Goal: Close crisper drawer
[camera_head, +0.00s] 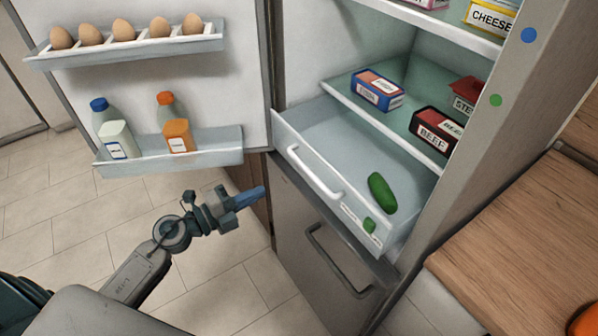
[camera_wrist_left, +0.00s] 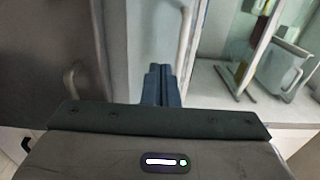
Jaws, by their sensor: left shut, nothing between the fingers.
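The crisper drawer (camera_head: 290,145) is pulled out at the bottom of the open fridge, with a white bar handle (camera_head: 315,175) on its front. A green cucumber-like vegetable (camera_head: 381,193) lies inside the drawer. My left gripper (camera_head: 262,192) is shut and empty, to the left of the drawer front and apart from the handle in the head view. In the left wrist view, the shut blue fingers (camera_wrist_left: 161,84) point toward a pale front, with a white handle bar (camera_wrist_left: 184,38) just to their right. My right gripper is in neither view.
The open fridge door (camera_head: 185,75) stands at the left, with eggs and bottles in its racks. A shelf with boxes (camera_head: 376,88) is above the drawer. A grey lower drawer (camera_head: 320,250) is below, and a wooden counter (camera_head: 520,230) is at right.

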